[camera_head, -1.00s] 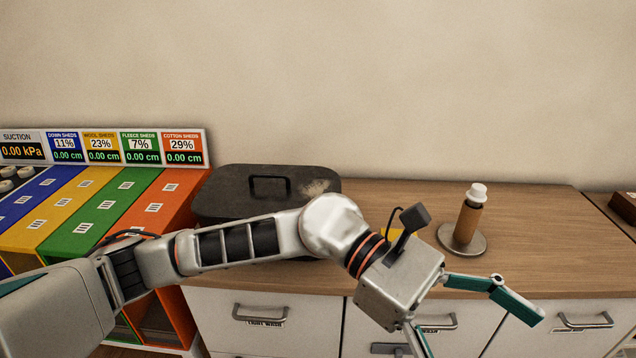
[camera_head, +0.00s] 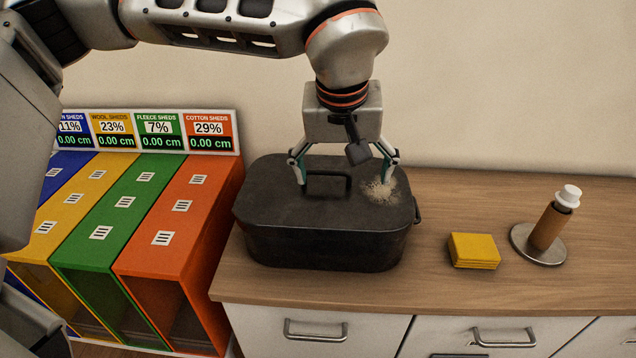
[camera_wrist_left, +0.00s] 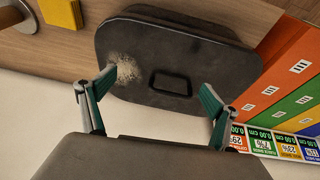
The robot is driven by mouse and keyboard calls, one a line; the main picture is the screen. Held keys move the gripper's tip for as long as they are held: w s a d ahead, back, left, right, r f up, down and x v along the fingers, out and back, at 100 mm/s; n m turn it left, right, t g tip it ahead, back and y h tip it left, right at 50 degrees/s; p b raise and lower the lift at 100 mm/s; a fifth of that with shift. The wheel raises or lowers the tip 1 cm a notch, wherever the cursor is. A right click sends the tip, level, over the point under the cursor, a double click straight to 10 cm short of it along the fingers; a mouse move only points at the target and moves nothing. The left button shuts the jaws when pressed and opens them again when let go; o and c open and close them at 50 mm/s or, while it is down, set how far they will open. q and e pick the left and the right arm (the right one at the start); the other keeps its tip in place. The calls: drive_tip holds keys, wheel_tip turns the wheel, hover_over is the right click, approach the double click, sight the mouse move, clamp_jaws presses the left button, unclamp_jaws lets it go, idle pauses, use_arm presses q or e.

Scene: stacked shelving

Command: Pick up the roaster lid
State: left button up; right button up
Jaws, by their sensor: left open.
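The roaster lid (camera_head: 290,205) is dark grey and sits on the dark roaster pan (camera_head: 320,248) on the wooden counter. It has a raised loop handle (camera_head: 328,182) on top and a pale fuzzy patch near its right side. My left gripper (camera_head: 347,178) points down over the lid, open, with its fingers spread to either side around the handle area. In the left wrist view the lid (camera_wrist_left: 200,60) lies beyond the open fingers (camera_wrist_left: 166,92), and the handle (camera_wrist_left: 170,82) shows between them. I cannot tell whether the fingertips touch the lid. My right gripper is not in view.
Coloured bins (camera_head: 180,210) with a readout panel stand left of the roaster. Yellow folded cloths (camera_head: 473,251) and a brown roller with a white top (camera_head: 550,228) on a round metal base stand to the right. The wall is close behind.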

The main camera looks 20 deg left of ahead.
sight(327, 173)
use_arm(q)
drive_tip(key=shift+t+y, duration=0.4)
drive_tip(key=a, duration=0.1)
drive_tip(key=w+a+r, duration=0.1)
drive_tip(key=w+a, duration=0.1)
drive_tip(key=shift+w+a+r, duration=0.1)
drive_tip(key=shift+a+r, duration=0.1)
drive_tip(key=shift+r, duration=0.15)
drive_tip(key=shift+x, duration=1.15)
drive_tip(key=x, duration=0.5)
drive_tip(key=shift+w+a+b, duration=0.15)
drive_tip(key=shift+a+b, duration=0.1)
drive_tip(key=shift+b, duration=0.1)
drive_tip(key=c, duration=1.9)
drive_tip(key=shift+r, duration=0.1)
drive_tip(key=shift+c, duration=1.1)
drive_tip(key=shift+r, duration=0.1)
